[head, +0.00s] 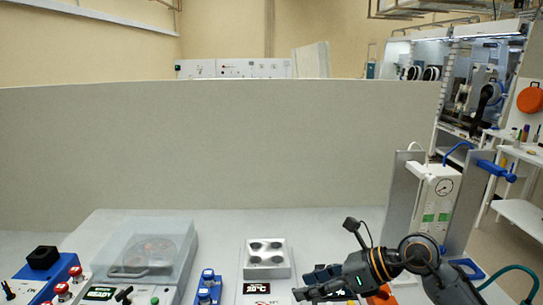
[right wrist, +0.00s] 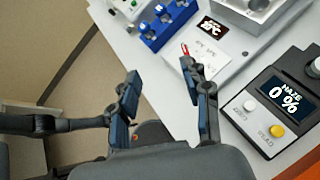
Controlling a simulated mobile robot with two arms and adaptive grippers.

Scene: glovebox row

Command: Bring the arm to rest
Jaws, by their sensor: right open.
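My right arm comes in from the lower right of the head view. Its dark gripper (head: 310,283) is low over the front of the bench, to the right of the heater block. In the right wrist view the two fingers of the right gripper (right wrist: 160,72) stand apart with nothing between them. Behind them show the edge of the white bench (right wrist: 150,58) and the floor. My left arm and gripper are not in view.
A heater block (head: 265,259), a clear-lidded machine (head: 150,250) and a blue rack (head: 207,288) stand on the bench. A gauge unit (head: 437,200) stands at right. The haze meter (right wrist: 284,97) is near the fingers. A grey panel (head: 220,140) closes the back.

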